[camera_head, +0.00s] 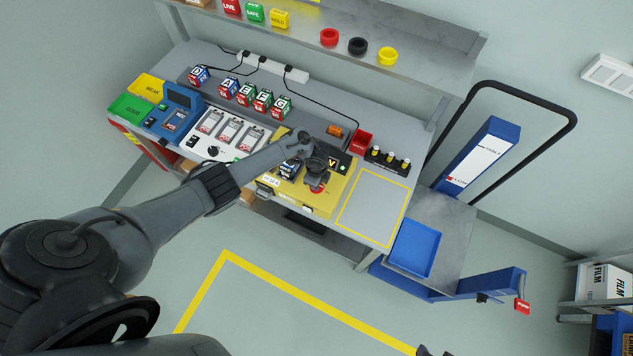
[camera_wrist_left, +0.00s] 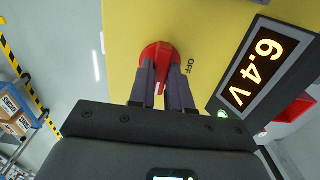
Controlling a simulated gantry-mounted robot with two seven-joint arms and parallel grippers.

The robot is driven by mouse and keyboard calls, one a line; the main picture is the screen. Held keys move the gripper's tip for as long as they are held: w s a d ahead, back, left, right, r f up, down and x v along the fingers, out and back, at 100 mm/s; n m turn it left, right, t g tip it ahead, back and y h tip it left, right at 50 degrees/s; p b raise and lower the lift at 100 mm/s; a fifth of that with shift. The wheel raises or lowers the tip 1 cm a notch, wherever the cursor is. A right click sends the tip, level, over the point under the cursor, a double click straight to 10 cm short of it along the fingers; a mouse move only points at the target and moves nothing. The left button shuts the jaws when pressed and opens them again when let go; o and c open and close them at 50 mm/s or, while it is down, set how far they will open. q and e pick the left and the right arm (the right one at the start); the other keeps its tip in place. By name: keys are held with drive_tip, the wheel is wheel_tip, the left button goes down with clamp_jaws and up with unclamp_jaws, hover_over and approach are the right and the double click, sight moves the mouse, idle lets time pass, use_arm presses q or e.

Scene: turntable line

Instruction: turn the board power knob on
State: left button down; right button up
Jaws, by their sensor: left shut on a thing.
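The red power knob (camera_wrist_left: 158,56) is on the yellow board (camera_wrist_left: 200,22), with an OFF label (camera_wrist_left: 189,67) beside it. In the head view, the knob (camera_head: 317,188) is at the front of the yellow board (camera_head: 329,201), partly hidden by my gripper. My left gripper (camera_wrist_left: 164,72) is shut on the knob, its two fingers on either side of it; it also shows in the head view (camera_head: 317,181). The board's display (camera_wrist_left: 262,68) reads 6.4 V. A dark tip at the bottom edge of the head view may be my right gripper (camera_head: 423,351).
Left of the board are a white panel of several modules (camera_head: 230,130) and a blue device (camera_head: 173,112). A red bin (camera_head: 361,142) and a black rack (camera_head: 386,161) stand behind right. The yellow-outlined bench area (camera_head: 374,207) is clear. A blue trolley (camera_head: 414,247) stands at right.

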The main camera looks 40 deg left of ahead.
use_arm(q)
drive_tip(key=c, duration=1.1)
unclamp_jaws()
drive_tip(key=shift+o, duration=0.2)
wheel_tip(320, 180, up, 11)
drive_tip(key=p, duration=0.3)
drive_tip(key=shift+f, duration=0.1)
